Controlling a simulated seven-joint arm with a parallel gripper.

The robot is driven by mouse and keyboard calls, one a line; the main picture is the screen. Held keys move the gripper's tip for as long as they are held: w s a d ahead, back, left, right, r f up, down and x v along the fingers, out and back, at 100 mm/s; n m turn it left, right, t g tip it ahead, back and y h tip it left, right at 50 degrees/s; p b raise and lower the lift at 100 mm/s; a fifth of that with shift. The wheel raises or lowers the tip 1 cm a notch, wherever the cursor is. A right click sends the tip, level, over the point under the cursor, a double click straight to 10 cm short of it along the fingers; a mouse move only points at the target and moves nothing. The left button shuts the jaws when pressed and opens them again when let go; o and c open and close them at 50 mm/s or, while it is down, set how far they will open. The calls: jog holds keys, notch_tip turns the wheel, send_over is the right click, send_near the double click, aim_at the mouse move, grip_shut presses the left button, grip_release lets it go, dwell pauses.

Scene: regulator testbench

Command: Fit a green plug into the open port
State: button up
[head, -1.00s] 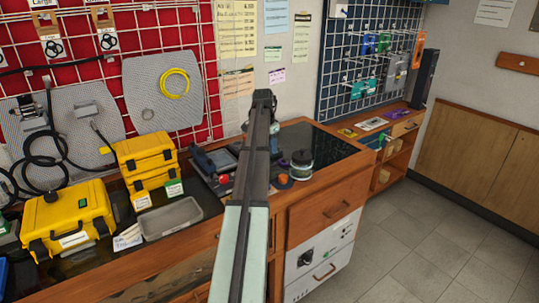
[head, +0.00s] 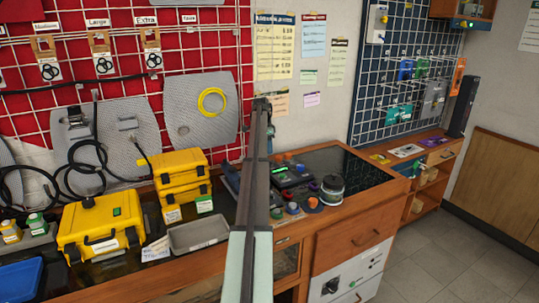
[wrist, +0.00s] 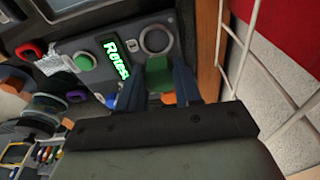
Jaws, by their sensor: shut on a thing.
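In the wrist view my gripper (wrist: 158,88) has its two dark blue fingers closed around a green plug (wrist: 158,70). Just beyond the plug is a round port with a pale grey ring and dark inside (wrist: 157,39), set in a dark grey panel (wrist: 127,28). The plug and the port look apart, though their depth is hard to tell. A lit green display (wrist: 116,59) and a round green piece (wrist: 83,62) are on the same panel. In the head view the tester (head: 290,173) stands on the bench, and my arm hides my gripper.
Colored round pieces and a grey-white spool (head: 331,190) stand near the tester. Yellow cases (head: 100,225) and a grey tray (head: 200,234) are to the left.

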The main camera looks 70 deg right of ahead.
jog(key=shift+a+f+m, duration=0.1)
jog(key=shift+m, duration=0.6)
jog(key=shift+f, duration=2.3)
jog(key=shift+s+f, duration=0.1)
jog(key=shift+f, duration=0.35)
jog(key=o, duration=1.5)
jog(key=shift+r, duration=3.95)
